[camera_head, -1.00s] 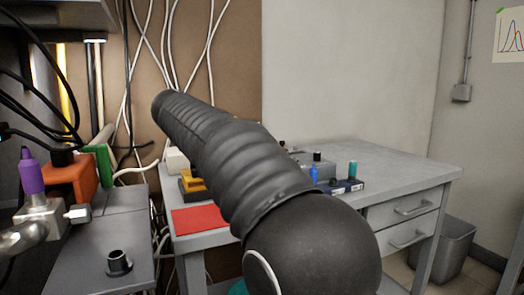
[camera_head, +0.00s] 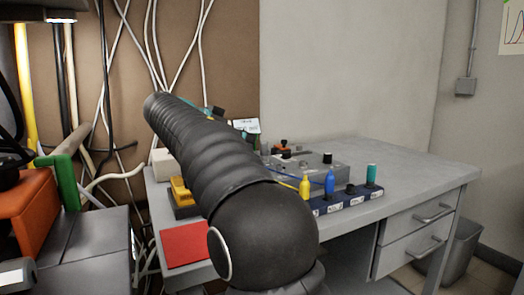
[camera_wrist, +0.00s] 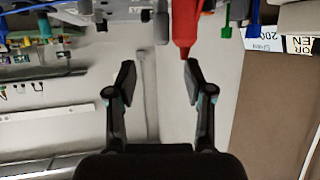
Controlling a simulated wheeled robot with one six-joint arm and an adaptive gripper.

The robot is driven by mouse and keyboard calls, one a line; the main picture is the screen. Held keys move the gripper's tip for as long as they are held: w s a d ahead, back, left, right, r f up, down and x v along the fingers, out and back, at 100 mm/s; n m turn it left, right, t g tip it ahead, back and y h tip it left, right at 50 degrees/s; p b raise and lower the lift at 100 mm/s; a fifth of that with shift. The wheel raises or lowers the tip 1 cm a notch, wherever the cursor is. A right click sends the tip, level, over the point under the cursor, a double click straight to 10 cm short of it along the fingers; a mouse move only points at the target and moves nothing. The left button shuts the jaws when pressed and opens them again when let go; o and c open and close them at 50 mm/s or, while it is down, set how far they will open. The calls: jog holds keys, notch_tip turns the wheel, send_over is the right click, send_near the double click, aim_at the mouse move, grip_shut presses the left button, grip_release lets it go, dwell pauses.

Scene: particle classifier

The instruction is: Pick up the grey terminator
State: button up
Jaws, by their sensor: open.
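In the wrist view, which looks upside down, my gripper (camera_wrist: 155,82) is open with nothing between its fingers. A small grey cylinder (camera_wrist: 161,24) hangs at the top of that view, beside a larger red pointed piece (camera_wrist: 185,28). I cannot tell whether this cylinder is the grey terminator. In the head view, a blue rack (camera_head: 336,205) on the table holds a yellow piece (camera_head: 305,186), a blue piece (camera_head: 329,181), a dark short piece (camera_head: 350,189) and a teal piece (camera_head: 372,174). No clearly grey terminator shows there. My arm hides my gripper in the head view.
The grey table (camera_head: 420,177) has free room on its right and back. A grey metal box (camera_head: 318,168) stands behind the rack. A red mat (camera_head: 187,245) and a yellow-topped part (camera_head: 181,191) lie left of my arm. An orange block (camera_head: 28,205) stands far left.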

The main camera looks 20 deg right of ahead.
aim_at(264, 142)
jog(key=x, duration=0.9)
jog(key=shift+w+d, duration=0.1)
jog(key=shift+w, duration=0.05)
jog(key=shift+r, duration=0.1)
jog(key=shift+c, duration=0.2)
grip_shut()
